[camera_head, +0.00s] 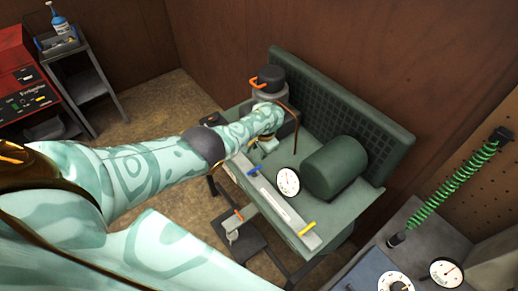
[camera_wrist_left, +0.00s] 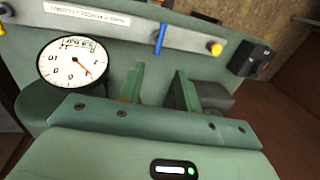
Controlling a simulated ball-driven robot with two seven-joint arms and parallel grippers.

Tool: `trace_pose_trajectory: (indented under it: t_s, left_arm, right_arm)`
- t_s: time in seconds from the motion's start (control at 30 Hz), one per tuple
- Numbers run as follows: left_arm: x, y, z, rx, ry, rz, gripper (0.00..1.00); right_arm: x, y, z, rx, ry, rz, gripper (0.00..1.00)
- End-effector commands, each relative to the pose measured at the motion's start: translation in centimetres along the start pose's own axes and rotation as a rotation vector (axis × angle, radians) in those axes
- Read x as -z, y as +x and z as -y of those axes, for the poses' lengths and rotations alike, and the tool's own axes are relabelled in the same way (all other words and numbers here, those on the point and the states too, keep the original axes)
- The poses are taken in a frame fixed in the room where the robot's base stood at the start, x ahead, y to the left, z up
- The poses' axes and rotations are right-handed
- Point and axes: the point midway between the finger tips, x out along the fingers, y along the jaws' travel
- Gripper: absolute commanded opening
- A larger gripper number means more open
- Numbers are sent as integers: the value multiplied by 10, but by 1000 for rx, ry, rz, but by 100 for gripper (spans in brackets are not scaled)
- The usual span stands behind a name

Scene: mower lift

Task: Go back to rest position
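My left gripper (camera_head: 262,146) is at the end of my patterned teal arm, over the left part of the green lift machine (camera_head: 310,222); the hand partly hides that part. In the left wrist view the two green fingers of my left gripper (camera_wrist_left: 158,88) stand apart with nothing between them. They point toward the machine's front panel, which has a blue lever (camera_wrist_left: 160,38), a yellow knob (camera_wrist_left: 216,49) and a round white gauge (camera_wrist_left: 73,62). I cannot tell whether the fingers touch anything. My right gripper is not in view.
A green cylinder (camera_head: 335,167) lies on the machine, in front of a dark grid (camera_head: 345,110). A foot pedal (camera_head: 240,246) is below. A grey bench (camera_head: 425,250) with gauges and a green coiled spring (camera_head: 467,173) is at right. A red cabinet (camera_head: 24,78) and cart (camera_head: 82,75) stand at left.

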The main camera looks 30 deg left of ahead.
Motion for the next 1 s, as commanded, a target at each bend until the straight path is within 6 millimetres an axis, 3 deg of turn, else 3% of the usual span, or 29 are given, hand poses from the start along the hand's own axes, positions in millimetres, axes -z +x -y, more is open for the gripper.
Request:
trace_pose_trajectory:
  t_s: [0.27,0.37,0.47,0.67,0.8,1.0]
  left_arm:
    - [0,1,0,0,0,0,34]
    - [-7,18,-8,-4,-1,1,34]
    - [-28,65,-29,-15,-6,1,34]
    - [-112,207,-103,-46,-20,-12,34]
    - [-188,296,-160,-71,-30,-25,34]
    - [-314,396,-245,-115,-42,-41,34]
  right_arm:
    - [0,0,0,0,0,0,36]
    - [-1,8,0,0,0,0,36]
    - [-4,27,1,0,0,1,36]
    - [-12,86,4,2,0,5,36]
    - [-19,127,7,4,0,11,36]
    - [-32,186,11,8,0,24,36]
